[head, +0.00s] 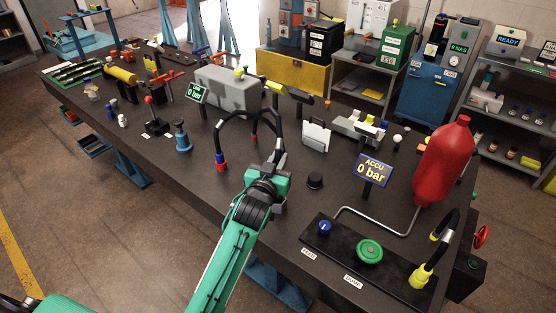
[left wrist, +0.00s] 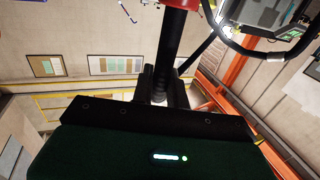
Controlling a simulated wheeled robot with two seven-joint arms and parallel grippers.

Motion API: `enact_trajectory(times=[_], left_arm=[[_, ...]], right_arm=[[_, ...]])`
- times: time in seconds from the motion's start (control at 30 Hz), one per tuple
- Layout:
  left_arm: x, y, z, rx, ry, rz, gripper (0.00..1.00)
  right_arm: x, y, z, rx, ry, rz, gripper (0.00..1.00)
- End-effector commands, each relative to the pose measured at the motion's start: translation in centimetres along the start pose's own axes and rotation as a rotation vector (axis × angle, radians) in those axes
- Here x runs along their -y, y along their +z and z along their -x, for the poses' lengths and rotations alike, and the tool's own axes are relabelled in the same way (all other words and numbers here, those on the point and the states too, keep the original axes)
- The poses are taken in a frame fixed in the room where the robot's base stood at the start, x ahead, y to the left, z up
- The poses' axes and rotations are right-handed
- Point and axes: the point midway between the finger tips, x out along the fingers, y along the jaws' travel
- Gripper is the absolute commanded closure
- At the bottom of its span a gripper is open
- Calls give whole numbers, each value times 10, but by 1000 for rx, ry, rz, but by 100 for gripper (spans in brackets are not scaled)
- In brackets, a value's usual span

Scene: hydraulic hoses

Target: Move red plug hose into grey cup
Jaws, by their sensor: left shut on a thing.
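My left gripper (head: 278,170) is shut on a black hose (head: 279,133) above the front middle of the bench. In the left wrist view the hose (left wrist: 172,50) stands between the fingers of my gripper (left wrist: 160,88). From the gripper the hose rises and arches left, ending in a red and blue plug (head: 221,162) that points down. I cannot tell whether the plug touches the bench. Another dark hose with a red end (head: 254,138) shows under the arch. A small dark round cup-like piece (head: 315,180) stands right of my gripper; I cannot tell whether it is the grey cup. My right gripper is out of view.
A blue stand (head: 182,138) and a red-knobbed lever (head: 153,120) are left of the plug. A grey block (head: 228,88) stands behind the arch. Right are an ACCU display (head: 373,170), a red cylinder (head: 443,160) and a black panel (head: 340,262) with a bent pipe.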

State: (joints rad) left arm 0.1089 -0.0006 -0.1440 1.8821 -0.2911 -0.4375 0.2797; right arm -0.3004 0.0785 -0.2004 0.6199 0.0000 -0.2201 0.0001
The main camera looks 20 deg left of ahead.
Motion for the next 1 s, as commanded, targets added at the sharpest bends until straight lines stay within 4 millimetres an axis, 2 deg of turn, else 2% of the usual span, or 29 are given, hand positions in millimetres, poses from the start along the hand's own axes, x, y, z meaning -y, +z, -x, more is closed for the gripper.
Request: enact_trajectory(times=[1.0], left_arm=[[0,0,0,0,0,1,100]], right_arm=[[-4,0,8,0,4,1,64]])
